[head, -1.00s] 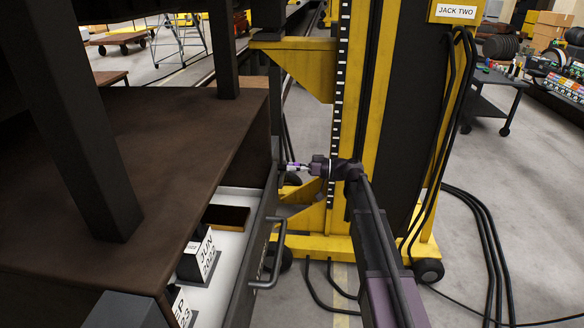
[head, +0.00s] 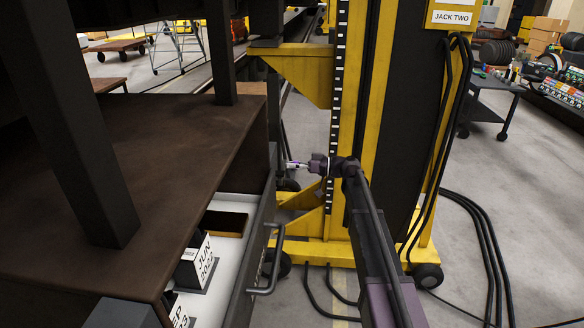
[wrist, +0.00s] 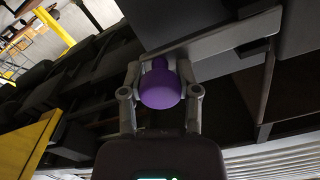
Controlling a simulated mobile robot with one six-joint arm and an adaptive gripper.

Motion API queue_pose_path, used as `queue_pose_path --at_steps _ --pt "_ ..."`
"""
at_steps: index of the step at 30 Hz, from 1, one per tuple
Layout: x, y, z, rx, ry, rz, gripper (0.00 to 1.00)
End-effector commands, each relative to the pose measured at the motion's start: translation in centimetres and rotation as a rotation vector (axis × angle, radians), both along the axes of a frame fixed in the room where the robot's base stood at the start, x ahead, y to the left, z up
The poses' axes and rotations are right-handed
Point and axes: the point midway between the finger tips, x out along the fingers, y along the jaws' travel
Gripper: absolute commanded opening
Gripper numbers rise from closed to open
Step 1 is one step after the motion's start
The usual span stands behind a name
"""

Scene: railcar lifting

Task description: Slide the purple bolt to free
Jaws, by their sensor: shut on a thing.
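The purple bolt (wrist: 160,86) shows in the wrist view as a round purple knob with a narrower neck behind it. My gripper (wrist: 160,92) is shut on it, with one grey finger on each side. In the head view my gripper (head: 300,165) is small, beside the dark side of the railcar drawer, at the left of the yellow jack column. A little purple shows at its tip, but the bolt is mostly hidden there. What lies behind the knob is hidden.
The yellow jack (head: 352,120) labelled JACK TWO stands close behind my arm. An open drawer (head: 240,262) with a bar handle (head: 268,270) and date-marked blocks (head: 198,262) is at lower left. Black cables (head: 480,240) lie on the floor at right.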

Motion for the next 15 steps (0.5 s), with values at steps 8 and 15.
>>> queue_pose_path --at_steps 8,15 --pt "0.4 0.13 0.15 0.006 0.001 -0.008 0.77" --pt "0.28 0.03 0.1 0.004 0.0 -0.006 0.77"
